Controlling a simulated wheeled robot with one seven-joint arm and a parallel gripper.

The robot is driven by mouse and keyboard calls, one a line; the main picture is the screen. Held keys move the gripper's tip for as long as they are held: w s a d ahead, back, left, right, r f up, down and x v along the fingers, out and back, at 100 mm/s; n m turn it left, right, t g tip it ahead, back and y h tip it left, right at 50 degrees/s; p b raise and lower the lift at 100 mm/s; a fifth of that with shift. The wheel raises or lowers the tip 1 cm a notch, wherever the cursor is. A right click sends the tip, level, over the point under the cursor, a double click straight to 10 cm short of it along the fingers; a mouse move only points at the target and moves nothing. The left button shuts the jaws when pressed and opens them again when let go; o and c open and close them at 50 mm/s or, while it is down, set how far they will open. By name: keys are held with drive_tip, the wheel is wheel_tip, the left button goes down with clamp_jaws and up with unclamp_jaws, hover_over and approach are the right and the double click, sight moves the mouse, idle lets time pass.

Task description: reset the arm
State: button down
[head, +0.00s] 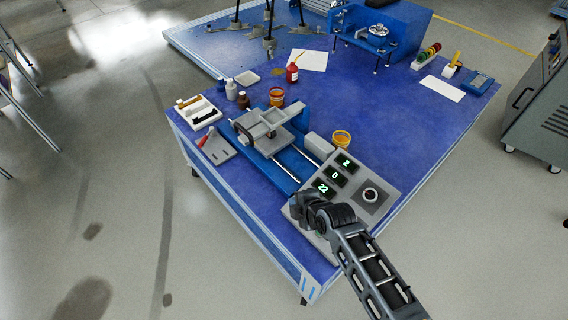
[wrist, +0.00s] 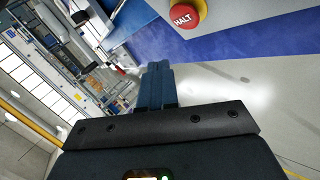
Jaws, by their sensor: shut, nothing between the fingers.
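My arm reaches in from the lower right of the head view, over the near corner of the blue table (head: 270,178). My gripper (head: 302,205) is at the left end of the arm, beside the grey control panel (head: 378,180) with its green displays reading 2, 0 and 22. In the wrist view my gripper's fingers (wrist: 157,85) are together with nothing between them. A red HALT button (wrist: 184,17) on a yellow base shows above right of the fingers. Part of the panel is hidden behind the arm in the head view.
A test rig (head: 270,130) with rails stands behind the panel. A grey cabinet (head: 540,110) stands at right; open floor (head: 90,200) lies left.

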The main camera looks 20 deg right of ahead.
drive_tip(key=s+r+m+t, duration=0.1)
drive_tip(key=s+r+m, duration=0.2)
drive_tip(key=s, duration=0.5)
drive_tip(key=s+r+m+t+h, duration=0.1)
drive_tip(key=s+r+m, duration=0.15)
drive_tip(key=s, duration=0.55)
drive_tip(key=s+r+m+t, duration=0.1)
drive_tip(key=s+r+m, duration=0.15)
drive_tip(key=s, duration=0.55)
drive_tip(key=s+r+m+t, duration=0.1)
drive_tip(key=s+r+m, duration=0.3)
drive_tip(key=s+r, duration=0.3)
drive_tip(key=s+r+m+t, duration=0.1)
drive_tip(key=s+r+m, duration=0.3)
drive_tip(key=r, duration=1.2)
drive_tip(key=s, duration=0.4)
drive_tip(key=shift+d+m+t, duration=0.3)
drive_tip(key=shift+d+m, duration=0.05)
drive_tip(key=shift+m, duration=0.05)
drive_tip(key=shift+a, duration=0.1)
